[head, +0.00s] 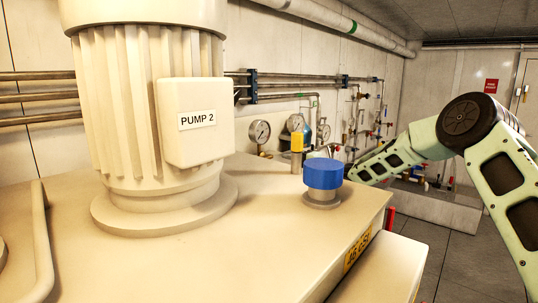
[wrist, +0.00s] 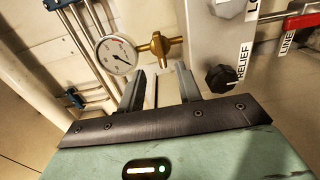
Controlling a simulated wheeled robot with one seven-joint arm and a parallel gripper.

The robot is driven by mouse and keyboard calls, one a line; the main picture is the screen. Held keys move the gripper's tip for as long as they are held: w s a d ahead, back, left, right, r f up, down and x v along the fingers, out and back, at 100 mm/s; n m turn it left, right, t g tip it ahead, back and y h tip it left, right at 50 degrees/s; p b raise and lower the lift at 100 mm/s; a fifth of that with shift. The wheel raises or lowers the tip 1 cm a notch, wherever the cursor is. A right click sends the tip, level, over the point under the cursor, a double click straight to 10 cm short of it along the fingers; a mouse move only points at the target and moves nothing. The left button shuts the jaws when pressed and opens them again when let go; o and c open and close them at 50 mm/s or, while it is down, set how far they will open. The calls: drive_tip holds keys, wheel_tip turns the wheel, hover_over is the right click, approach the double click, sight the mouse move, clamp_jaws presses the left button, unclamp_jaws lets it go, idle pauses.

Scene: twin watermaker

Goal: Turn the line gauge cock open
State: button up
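A round white dial gauge (wrist: 117,55) sits upper left of centre in the wrist view. A brass cock (wrist: 157,47) joins its right side; I cannot tell its open or shut position, and no label on it is readable. My gripper (wrist: 159,69) is open, with two dark fingers pointing up toward the cock. The cock shows just beyond the gap between the fingertips and looks apart from them. Nothing is held. In the head view my arm reaches in from the right, and the gripper end is hidden behind the blue cap (head: 323,174) and the tank corner.
A black knob (wrist: 220,78) labelled RELIEF is close right of the fingers. A red handle (wrist: 304,22) by a LINE label is at the upper right. Pipes (wrist: 85,45) run at left. PUMP 2 (head: 195,120) stands on the cream tank top (head: 250,225). Floor shows at right.

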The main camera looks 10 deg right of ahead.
drive_tip(key=p+x, duration=0.3)
drive_tip(key=x, duration=0.5)
drive_tip(key=shift+w+a, duration=0.25)
drive_tip(key=shift+w, duration=0.05)
clamp_jaws()
